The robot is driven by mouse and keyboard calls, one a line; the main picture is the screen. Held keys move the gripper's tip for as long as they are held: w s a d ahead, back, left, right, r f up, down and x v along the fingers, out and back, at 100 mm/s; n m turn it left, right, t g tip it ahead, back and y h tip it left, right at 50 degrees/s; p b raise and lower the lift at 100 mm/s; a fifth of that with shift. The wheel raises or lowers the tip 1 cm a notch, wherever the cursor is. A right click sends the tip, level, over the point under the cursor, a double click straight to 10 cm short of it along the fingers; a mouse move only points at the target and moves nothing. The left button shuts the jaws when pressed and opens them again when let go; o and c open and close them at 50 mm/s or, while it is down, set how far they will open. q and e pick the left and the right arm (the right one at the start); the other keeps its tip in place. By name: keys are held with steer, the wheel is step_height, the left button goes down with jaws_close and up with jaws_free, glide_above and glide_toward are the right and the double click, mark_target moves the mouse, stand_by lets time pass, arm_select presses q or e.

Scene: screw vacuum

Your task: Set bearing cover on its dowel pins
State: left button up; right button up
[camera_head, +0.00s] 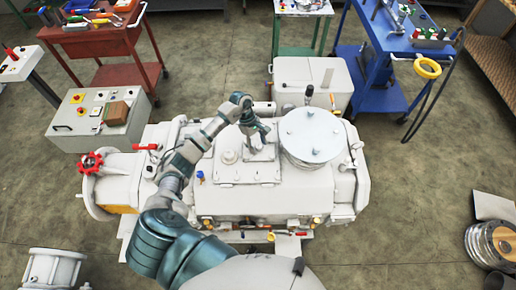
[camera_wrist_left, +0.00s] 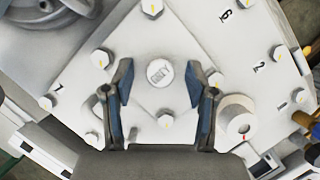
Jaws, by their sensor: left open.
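My left gripper (camera_head: 258,143) is above the top of the grey pump housing (camera_head: 225,207), over a square bolted plate. A large round pale cover (camera_head: 312,132) with small studs sits right of the gripper. I cannot tell which part is the bearing cover, and I cannot make out dowel pins. My right gripper is not seen.
A red tool cart (camera_head: 95,40) stands at the back left and a blue cart (camera_head: 375,75) at the back right. A grey control box (camera_head: 75,125) is left of the pump. A red handwheel (camera_head: 90,162) sticks out at its left end.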

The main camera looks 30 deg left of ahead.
arm_select(q)
steer(key=shift+s+d+f, duration=0.1)
steer(key=shift+d+f, duration=0.2)
steer(key=shift+f, duration=0.1)
steer(key=shift+c, duration=0.4)
jaws_close()
steer(key=shift+s, duration=0.1)
